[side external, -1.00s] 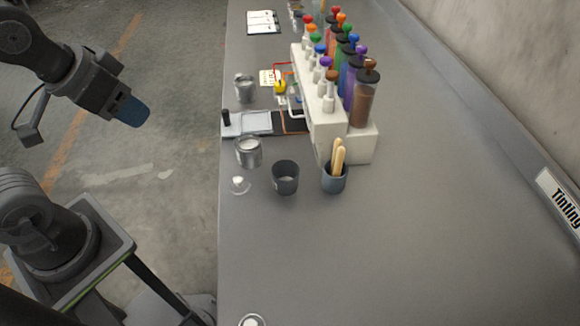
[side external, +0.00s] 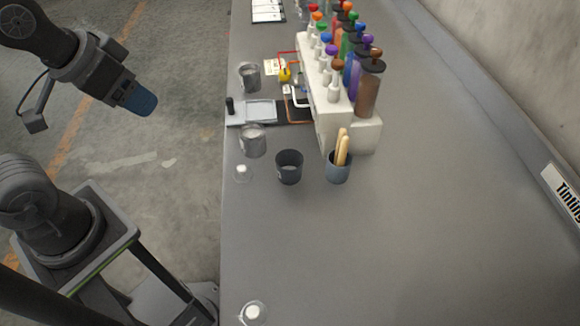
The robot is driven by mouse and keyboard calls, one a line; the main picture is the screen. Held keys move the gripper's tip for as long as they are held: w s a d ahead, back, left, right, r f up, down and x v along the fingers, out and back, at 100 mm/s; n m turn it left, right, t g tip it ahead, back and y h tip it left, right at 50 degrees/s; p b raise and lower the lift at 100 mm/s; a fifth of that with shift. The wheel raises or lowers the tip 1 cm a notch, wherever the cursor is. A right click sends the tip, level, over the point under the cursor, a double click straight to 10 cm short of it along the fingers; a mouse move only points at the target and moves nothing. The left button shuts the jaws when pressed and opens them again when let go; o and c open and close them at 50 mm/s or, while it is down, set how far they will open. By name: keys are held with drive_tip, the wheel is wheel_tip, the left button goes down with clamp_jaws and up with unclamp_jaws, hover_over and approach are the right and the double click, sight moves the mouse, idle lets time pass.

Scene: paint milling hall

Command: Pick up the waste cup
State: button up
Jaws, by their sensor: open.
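A dark grey open-topped cup (side external: 289,169), which looks like the waste cup, stands upright on the bench near its left edge. Something pale shows at its bottom, too small to make out. My gripper (side external: 142,103) is open, at the blue-tipped end of my arm at the upper left. It is over the floor, off the bench's left side and well apart from the cup. Its fingers are hard to make out at this angle.
A blue-grey cup with wooden sticks (side external: 338,168) stands just right of the dark cup. A white rack (side external: 325,95) holds several colourful bottles. The bench's front is mostly clear.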

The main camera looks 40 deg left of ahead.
drive_tip(key=o, duration=0.5)
drive_tip(key=n+g, duration=0.6)
drive_tip(key=n, duration=1.2)
hover_over(289, 167)
drive_tip(key=s+d, duration=0.1)
drive_tip(key=d, duration=0.1)
wheel_tip(289, 167, down, 11)
drive_tip(key=f, duration=0.7)
drive_tip(key=shift+s+a+f, duration=0.1)
drive_tip(key=shift+a+f, duration=0.1)
drive_tip(key=shift+s+f, duration=0.15)
drive_tip(key=shift+f, duration=1.25)
drive_tip(key=shift+s+f, duration=0.1)
drive_tip(key=shift+f, duration=1.25)
